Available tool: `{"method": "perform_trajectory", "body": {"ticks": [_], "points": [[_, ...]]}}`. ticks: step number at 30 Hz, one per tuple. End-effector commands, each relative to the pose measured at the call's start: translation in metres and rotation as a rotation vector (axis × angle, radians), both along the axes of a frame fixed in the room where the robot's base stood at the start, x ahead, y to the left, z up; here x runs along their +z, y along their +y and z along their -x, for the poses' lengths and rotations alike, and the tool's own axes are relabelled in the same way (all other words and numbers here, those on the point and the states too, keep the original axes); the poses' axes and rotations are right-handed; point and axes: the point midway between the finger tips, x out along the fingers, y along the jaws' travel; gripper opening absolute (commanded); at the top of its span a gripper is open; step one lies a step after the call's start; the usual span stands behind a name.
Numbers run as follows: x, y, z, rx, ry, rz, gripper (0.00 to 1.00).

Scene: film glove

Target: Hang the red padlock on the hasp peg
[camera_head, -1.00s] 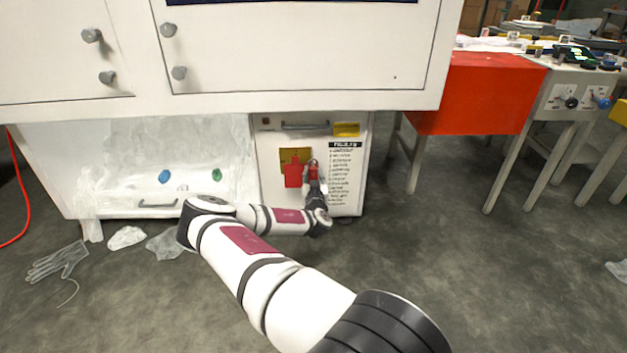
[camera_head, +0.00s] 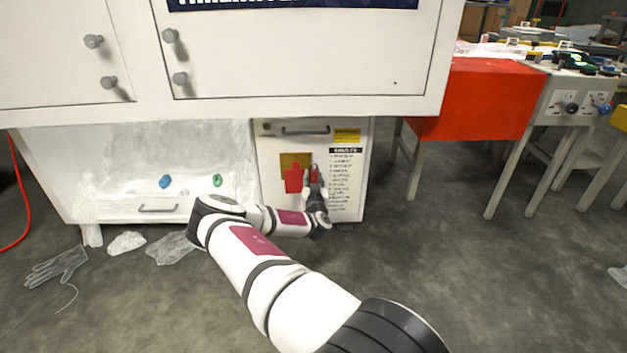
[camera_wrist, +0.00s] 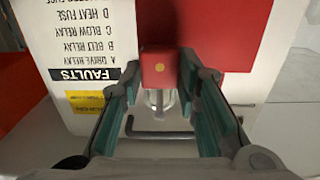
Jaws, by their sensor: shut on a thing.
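My gripper (camera_head: 314,184) is in front of the lower cabinet's white front panel, its fingers pointing up toward it. It is shut on the red padlock (camera_wrist: 158,50), which shows between the teal finger pads in the wrist view. The padlock's metal shackle (camera_wrist: 161,100) is visible below its red body there. In the head view the padlock (camera_head: 314,174) is small and partly covered by the fingers. Just left of it are a red plate (camera_head: 293,181) and a brass-coloured plate (camera_head: 289,160) on the panel. I cannot make out the hasp peg, nor whether the shackle touches anything.
A bar handle (camera_head: 305,131) and a yellow label (camera_head: 347,135) are above; a black-headed FAULTS list (camera_head: 346,165) is to the right. An overhanging white cabinet (camera_head: 300,70) stands above.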

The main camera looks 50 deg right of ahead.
Motion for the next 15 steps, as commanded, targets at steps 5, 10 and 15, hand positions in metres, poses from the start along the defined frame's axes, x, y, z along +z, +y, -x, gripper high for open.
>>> {"method": "perform_trajectory", "body": {"ticks": [5, 10, 15], "points": [[0.0003, 0.0, 0.0, 0.0, -0.001, 0.001, 0.0], [0.0002, 0.0, 0.0, 0.0, 0.0, 0.0, 0.53], [0.0001, 0.0, 0.0, 0.0, 0.0, 0.0, 0.53]]}}
